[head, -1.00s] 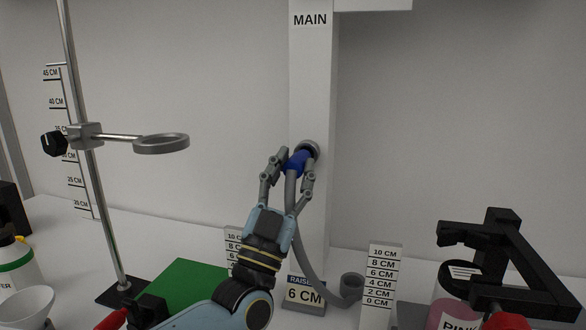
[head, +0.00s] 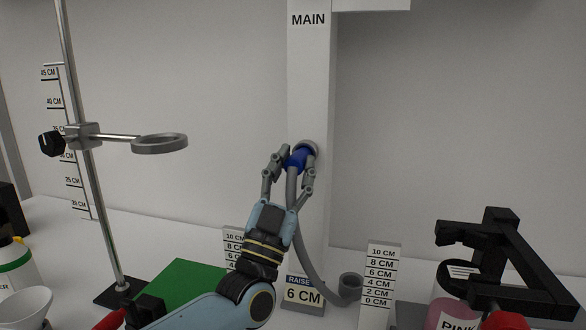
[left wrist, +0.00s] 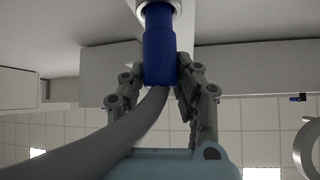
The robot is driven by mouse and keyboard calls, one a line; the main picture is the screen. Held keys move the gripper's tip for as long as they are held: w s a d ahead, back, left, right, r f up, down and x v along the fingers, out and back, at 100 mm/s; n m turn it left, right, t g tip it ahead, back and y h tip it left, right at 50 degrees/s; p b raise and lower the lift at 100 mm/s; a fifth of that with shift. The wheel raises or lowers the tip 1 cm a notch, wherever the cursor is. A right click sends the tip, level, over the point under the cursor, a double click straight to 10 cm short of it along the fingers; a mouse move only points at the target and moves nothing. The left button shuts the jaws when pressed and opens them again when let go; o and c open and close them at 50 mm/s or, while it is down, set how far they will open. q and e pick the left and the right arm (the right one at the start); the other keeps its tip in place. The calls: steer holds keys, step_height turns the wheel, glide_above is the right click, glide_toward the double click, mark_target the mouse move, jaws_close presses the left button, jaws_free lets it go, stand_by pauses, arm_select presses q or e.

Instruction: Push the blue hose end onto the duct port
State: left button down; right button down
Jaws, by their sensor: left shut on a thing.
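The blue hose end (head: 296,159) is at the round grey duct port (head: 311,149) on the white MAIN duct. My left gripper (head: 293,166) is shut on it, with a finger on each side. In the left wrist view, the blue hose end (left wrist: 159,55) points at the grey ring of the port (left wrist: 146,5). Its narrower tip meets the ring, and I cannot tell how deep it sits. The grey hose (head: 303,240) hangs from the blue end down the duct's front. My right gripper is not in view.
A metal stand with a ring (head: 160,144) rises at left beside a green mat (head: 185,278). A RAISE 6 CM block (head: 303,294) and a scale card (head: 379,285) stand below the duct. A black frame (head: 500,260) and a pink jar (head: 452,315) are at right.

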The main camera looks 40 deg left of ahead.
arm_select(q)
steer(key=shift+w+a, duration=0.25)
steer(key=shift+w, duration=0.35)
steer(key=c, duration=0.9)
jaws_free()
steer(key=shift+f, duration=0.1)
steer(key=shift+s+f, duration=0.25)
steer(key=v, duration=0.3)
steer(key=shift+s+r, duration=0.2)
steer(key=s+d, duration=0.1)
steer(key=s, duration=0.2)
steer(key=s+d, duration=0.1)
steer(key=s, duration=0.3)
steer(key=s+d, duration=0.1)
steer(key=s, duration=0.2)
steer(key=shift+s+r, duration=0.15)
steer(key=shift+s, duration=0.2)
